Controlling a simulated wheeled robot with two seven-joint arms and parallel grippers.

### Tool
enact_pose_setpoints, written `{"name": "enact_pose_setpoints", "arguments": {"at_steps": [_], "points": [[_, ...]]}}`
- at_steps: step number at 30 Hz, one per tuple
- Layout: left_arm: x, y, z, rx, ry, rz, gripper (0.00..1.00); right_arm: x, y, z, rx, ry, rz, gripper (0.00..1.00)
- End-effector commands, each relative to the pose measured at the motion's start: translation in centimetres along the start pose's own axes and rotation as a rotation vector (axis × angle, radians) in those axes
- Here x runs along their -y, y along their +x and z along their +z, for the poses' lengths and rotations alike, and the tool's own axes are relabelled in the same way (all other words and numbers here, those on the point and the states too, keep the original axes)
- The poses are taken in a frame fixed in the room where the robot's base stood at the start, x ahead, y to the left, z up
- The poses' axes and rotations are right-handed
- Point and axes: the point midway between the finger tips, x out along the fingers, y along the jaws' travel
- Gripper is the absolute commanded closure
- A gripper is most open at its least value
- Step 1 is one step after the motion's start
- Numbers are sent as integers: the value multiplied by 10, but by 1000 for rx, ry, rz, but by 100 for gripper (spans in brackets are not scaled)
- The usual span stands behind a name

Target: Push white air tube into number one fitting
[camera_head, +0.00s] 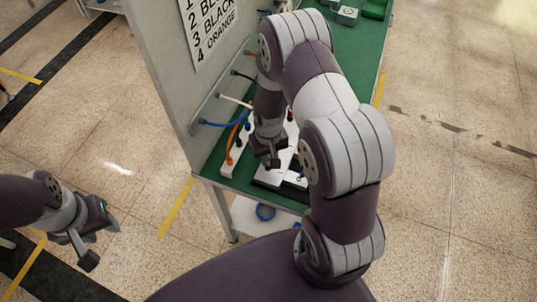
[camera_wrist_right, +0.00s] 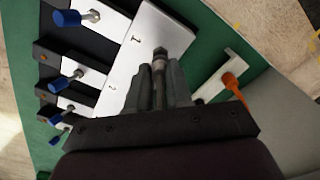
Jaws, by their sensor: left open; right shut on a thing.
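My right gripper (camera_head: 272,160) is low over the pale plates at the front of the green table. In the right wrist view its fingers (camera_wrist_right: 160,85) are shut on a slim dark piece with a hex-shaped end (camera_wrist_right: 160,52), close to the pale plate marked 1 (camera_wrist_right: 150,25). I cannot tell whether this piece is a fitting or a tube end, or whether it touches the plate. A white air tube (camera_head: 235,101) shows at the upright panel, left of my right arm; its far end is hidden. My left gripper (camera_head: 85,243) is open and empty, away from the table.
A blue tube (camera_head: 222,123) and an orange tube (camera_head: 235,135) hang by the panel (camera_head: 165,50), near a white rail (camera_head: 233,160). Green boxes (camera_head: 375,9) are at the table's back.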

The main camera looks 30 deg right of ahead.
Motion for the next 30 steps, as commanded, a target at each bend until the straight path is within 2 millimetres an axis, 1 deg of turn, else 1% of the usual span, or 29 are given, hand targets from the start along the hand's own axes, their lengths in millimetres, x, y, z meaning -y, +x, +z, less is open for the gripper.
{"name": "enact_pose_setpoints", "arguments": {"at_steps": [7,8,9,10,11,19,22,23,26,30], "points": [[0,6,1,0,0,0,57,0,8,1,2,0,0,100],[0,5,1,0,0,0,57,0,8,1,2,0,0,77],[0,5,0,0,0,0,57,0,7,1,2,0,0,64],[0,5,0,0,0,0,57,0,7,1,2,0,0,54],[0,5,0,0,0,0,57,0,7,1,2,0,0,51],[0,5,1,0,0,0,57,0,6,0,0,0,0,51],[0,7,1,0,0,0,57,0,-3,-1,-2,0,0,51],[0,8,1,0,0,0,57,0,-7,-1,-4,0,0,51],[0,14,2,0,0,0,57,0,-30,-2,-6,0,0,51],[0,20,2,0,0,0,57,0,-69,-1,-6,0,0,51]]}}
